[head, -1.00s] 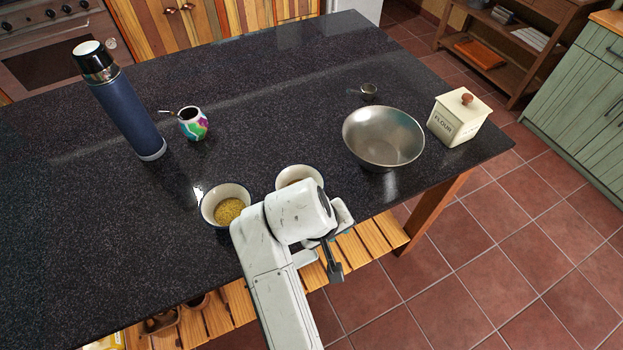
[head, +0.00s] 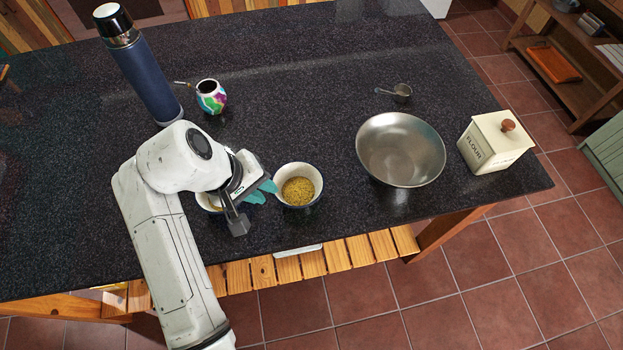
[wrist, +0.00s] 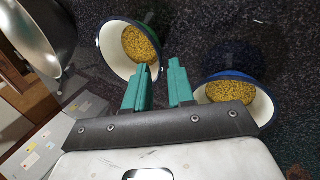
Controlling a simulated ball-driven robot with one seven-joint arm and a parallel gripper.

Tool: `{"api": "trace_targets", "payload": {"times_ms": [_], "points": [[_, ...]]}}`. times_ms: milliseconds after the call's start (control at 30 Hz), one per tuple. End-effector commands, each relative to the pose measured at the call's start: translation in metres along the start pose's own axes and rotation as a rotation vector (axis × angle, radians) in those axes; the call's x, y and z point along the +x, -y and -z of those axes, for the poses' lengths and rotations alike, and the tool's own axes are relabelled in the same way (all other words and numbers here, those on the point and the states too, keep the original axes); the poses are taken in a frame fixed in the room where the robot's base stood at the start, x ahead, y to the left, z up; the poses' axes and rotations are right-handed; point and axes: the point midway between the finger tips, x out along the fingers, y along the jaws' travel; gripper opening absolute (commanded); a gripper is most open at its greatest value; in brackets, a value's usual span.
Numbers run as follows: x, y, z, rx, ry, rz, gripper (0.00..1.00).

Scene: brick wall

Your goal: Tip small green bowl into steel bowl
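The small green bowl (wrist: 165,26), white inside with yellow grains, shows its dark green outside in the wrist view. In the head view it is the right one of two small bowls (head: 298,203). My gripper (wrist: 162,67) is open, with a gap between its teal fingers. Its left finger overlaps the green bowl's rim in the wrist view; I cannot tell if they touch. In the head view my gripper (head: 268,191) is just left of that bowl. The steel bowl (head: 400,150) stands to the right, its visible inside empty; it also shows in the wrist view (wrist: 35,40).
A blue bowl (wrist: 262,107) with yellow grains is beside my gripper, mostly hidden by it in the head view. A flour box (head: 495,142), small scoop (head: 402,91), painted cup (head: 211,97) and blue flask (head: 147,80) stand on the dark counter (head: 300,110).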

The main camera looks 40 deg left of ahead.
Motion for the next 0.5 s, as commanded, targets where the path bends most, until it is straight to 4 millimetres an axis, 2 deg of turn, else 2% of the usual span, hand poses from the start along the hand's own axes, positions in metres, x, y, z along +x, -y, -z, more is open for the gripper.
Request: {"api": "trace_targets", "payload": {"times_ms": [267, 500], "points": [[0.008, 0.001, 0.0, -0.002, 0.002, 0.0, 0.23], [0.027, 0.002, 0.0, 0.0, 0.001, 0.0, 0.23]]}}
